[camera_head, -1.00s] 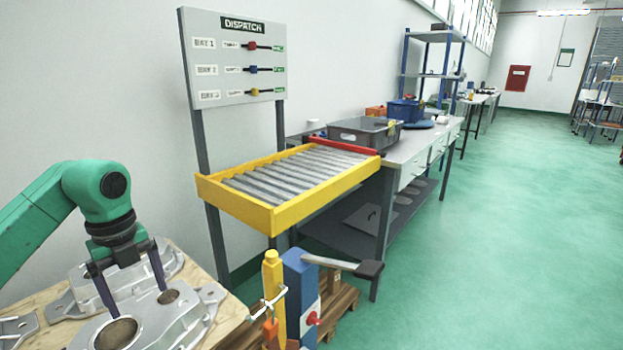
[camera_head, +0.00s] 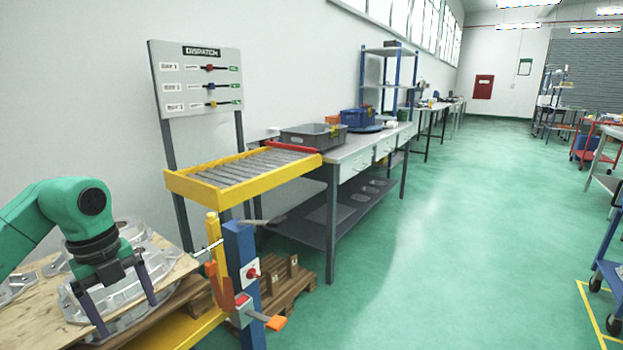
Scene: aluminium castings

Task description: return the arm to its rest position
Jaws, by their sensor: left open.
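My left arm comes in from the left, green with a dark wrist. My left gripper (camera_head: 124,312) is open, its two dark fingers pointing down over a grey aluminium casting (camera_head: 125,290). I cannot tell whether the fingers touch the casting. The castings lie on a wooden board (camera_head: 40,322) at the lower left, and the arm hides part of them. My right gripper is not in view.
A yellow-framed roller tray (camera_head: 243,190) stands right of the castings, below a dispatch board (camera_head: 196,78). A blue post (camera_head: 240,270) with a red knob and a wooden pallet (camera_head: 290,285) stand in front. Green floor (camera_head: 450,240) is free at right.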

